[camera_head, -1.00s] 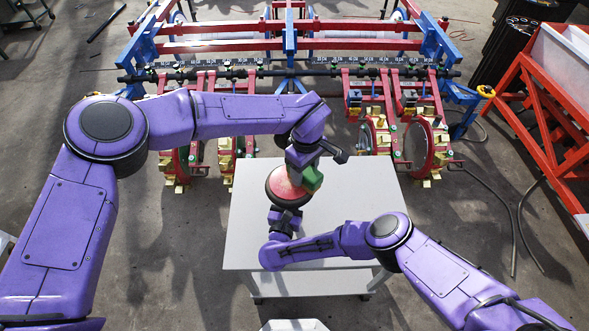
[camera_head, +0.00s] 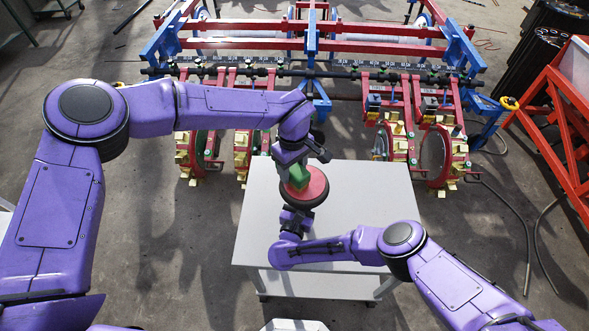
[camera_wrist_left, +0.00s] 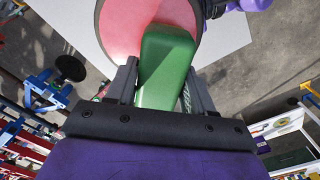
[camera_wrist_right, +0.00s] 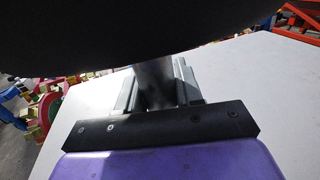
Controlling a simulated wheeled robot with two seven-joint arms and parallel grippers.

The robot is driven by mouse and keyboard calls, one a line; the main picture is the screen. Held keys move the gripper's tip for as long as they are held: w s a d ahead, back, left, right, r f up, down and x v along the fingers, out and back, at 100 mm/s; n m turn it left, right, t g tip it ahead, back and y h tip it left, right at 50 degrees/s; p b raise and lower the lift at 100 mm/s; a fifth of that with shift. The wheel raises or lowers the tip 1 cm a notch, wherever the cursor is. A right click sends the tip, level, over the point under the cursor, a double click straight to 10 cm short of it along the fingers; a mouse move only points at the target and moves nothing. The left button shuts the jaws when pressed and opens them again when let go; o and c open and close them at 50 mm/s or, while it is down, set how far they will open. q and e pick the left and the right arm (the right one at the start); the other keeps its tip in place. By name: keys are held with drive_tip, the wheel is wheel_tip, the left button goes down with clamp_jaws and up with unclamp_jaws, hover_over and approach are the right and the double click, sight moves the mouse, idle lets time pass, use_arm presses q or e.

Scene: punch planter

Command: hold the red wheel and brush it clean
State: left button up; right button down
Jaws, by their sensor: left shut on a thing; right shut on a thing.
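The red wheel (camera_head: 315,188) has a red face and a dark rim and is above the white table (camera_head: 360,215). My right gripper (camera_wrist_right: 157,85) is shut on the wheel at its near rim; the dark wheel fills the top of the right wrist view (camera_wrist_right: 150,30). My left gripper (camera_head: 295,165) is shut on the green brush (camera_head: 298,177). In the left wrist view the green brush (camera_wrist_left: 166,65) sits between the fingers and overlaps the red face (camera_wrist_left: 130,25). Its bristles are hidden, so contact cannot be told for certain.
A red and blue planter frame (camera_head: 310,75) with several yellow-edged wheels (camera_head: 437,155) stands just beyond the table. An orange-red rack (camera_head: 560,130) is at the right. Bare tabletop lies right of the wheel.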

use_arm(q)
drive_tip(key=shift+d, duration=3.55)
drive_tip(key=shift+a, duration=3.95)
drive_tip(key=shift+d+r, duration=0.15)
drive_tip(key=shift+r, duration=3.95)
use_arm(e)
drive_tip(key=shift+c, duration=0.4)
unclamp_jaws()
use_arm(q)
drive_tip(key=shift+r+p, duration=0.65)
use_arm(e)
drive_tip(key=shift+v, duration=1.45)
use_arm(q)
drive_tip(key=shift+r+p, duration=0.95)
use_arm(e)
drive_tip(key=shift+v, duration=3.05)
